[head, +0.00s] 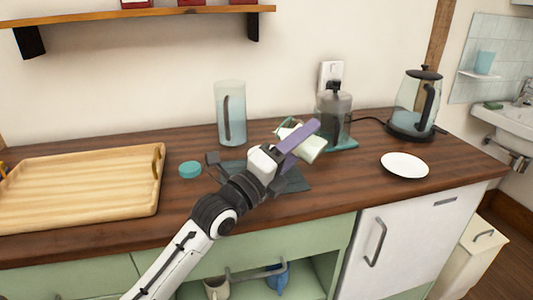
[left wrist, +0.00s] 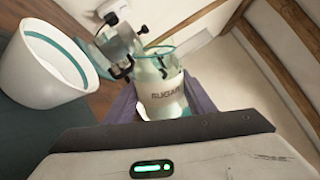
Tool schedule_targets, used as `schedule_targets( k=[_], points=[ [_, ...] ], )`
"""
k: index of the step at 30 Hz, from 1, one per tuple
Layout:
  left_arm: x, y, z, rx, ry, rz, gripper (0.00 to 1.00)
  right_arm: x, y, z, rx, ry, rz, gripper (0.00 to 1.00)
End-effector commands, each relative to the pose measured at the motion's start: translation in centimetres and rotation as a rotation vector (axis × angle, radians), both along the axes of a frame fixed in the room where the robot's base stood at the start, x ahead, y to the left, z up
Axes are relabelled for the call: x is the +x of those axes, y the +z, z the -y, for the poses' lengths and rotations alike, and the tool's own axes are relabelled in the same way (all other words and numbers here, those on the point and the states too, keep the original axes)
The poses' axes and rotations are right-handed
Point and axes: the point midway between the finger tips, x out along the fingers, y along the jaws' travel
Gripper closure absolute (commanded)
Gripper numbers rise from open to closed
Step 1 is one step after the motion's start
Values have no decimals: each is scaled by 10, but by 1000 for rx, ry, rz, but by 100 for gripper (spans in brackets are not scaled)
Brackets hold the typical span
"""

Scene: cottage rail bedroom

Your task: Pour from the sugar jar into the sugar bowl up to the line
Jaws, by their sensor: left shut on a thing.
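My left gripper (head: 300,143) is shut on the sugar jar (head: 309,146), a clear jar with white contents, held tilted above the counter with its mouth toward the upper left. In the left wrist view the jar (left wrist: 165,98) shows its SUGAR label and teal rim between my purple fingers. The white sugar bowl (left wrist: 35,75) stands at the left of that view, beside the jar, with a teal line inside. The inside looks white; I cannot tell its sugar level. The bowl is not clearly made out in the head view. My right gripper is not in view.
A teal lid (head: 190,169), a wooden tray (head: 80,222) and a tall glass container (head: 231,115) are on the left. A dark press-like jar (head: 335,112), a kettle (head: 408,110) and a white plate (head: 404,165) are on the right. A dark mat (head: 292,180) lies below my gripper.

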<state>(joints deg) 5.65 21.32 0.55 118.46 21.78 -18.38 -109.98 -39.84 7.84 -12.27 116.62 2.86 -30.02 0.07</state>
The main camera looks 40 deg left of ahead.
Motion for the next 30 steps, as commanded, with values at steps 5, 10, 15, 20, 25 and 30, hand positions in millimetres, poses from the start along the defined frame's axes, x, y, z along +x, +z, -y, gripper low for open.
schedule_targets(
  k=[5, 10, 15, 20, 25, 30],
  points=[
    [0, 6, 0, -41, 0, 4, 84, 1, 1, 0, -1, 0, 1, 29],
    [0, 5, -2, -76, 1, 2, 84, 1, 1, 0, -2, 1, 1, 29],
    [0, 4, -5, -111, 0, 0, 84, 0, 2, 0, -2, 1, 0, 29],
    [0, 4, -6, -121, 1, 1, 84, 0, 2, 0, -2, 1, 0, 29],
    [0, 3, -7, -129, 0, 1, 84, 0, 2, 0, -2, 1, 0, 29],
    [0, 3, -7, -138, 1, 0, 84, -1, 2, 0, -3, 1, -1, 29]
  ],
)
